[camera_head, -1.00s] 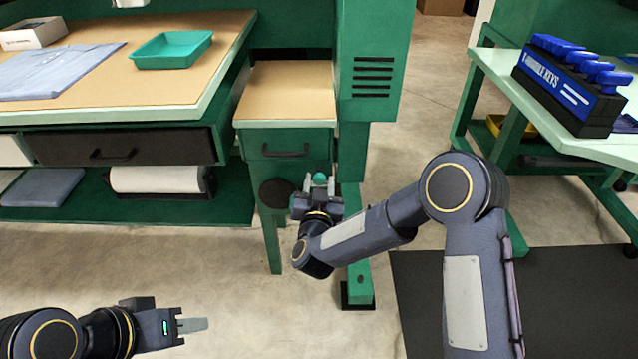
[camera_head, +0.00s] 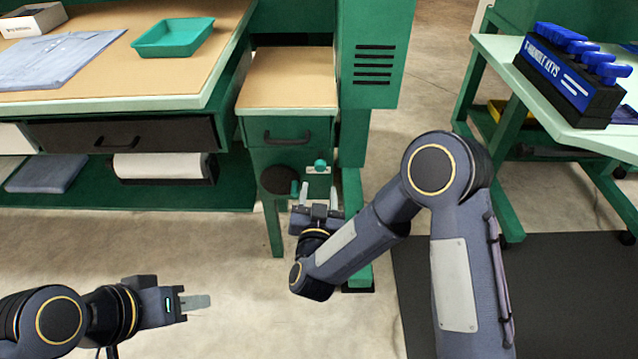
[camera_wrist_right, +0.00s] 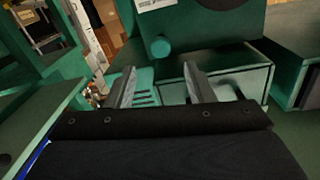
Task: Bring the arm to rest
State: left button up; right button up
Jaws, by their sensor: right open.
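A green knob also shows in the wrist view (camera_wrist_right: 160,46), above the gap between the fingers. My left gripper (camera_head: 195,302) is at the lower left over bare floor, seen side-on, so its jaw opening cannot be told.
A workbench (camera_head: 222,68) with a teal tray (camera_head: 173,38) and folded blue cloth (camera_head: 55,62) is at the upper left. The small cabinet (camera_head: 288,130) and post stand close to my right gripper. A pale table (camera_head: 520,80) with a blue key holder (camera_head: 560,75) is at right.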

dwell(0.4)
jog(key=w+d+r+g+y, duration=0.2)
jog(key=d+r+y, duration=0.25)
jog(key=r, duration=0.25)
jog(key=s+d+r+n+g, duration=0.2)
jog(key=s+d+r+g, duration=0.15)
jog(key=s+d, duration=0.25)
jog(key=s+d+f+m+g+p, duration=0.1)
jog(key=s+d+g, duration=0.3)
jog(key=s, duration=0.9)
jog(key=s+d+f+g, duration=0.1)
jog(key=s+d+g, duration=0.2)
jog(key=s+d, duration=0.65)
jog(key=s+a+r+p, duration=0.1)
jog(key=r+p, duration=1.7)
jog(key=s+a+r+p, duration=0.1)
jog(key=a+r+p, duration=0.1)
jog(key=r+p, duration=1.6)
jog(key=shift+s, duration=0.2)
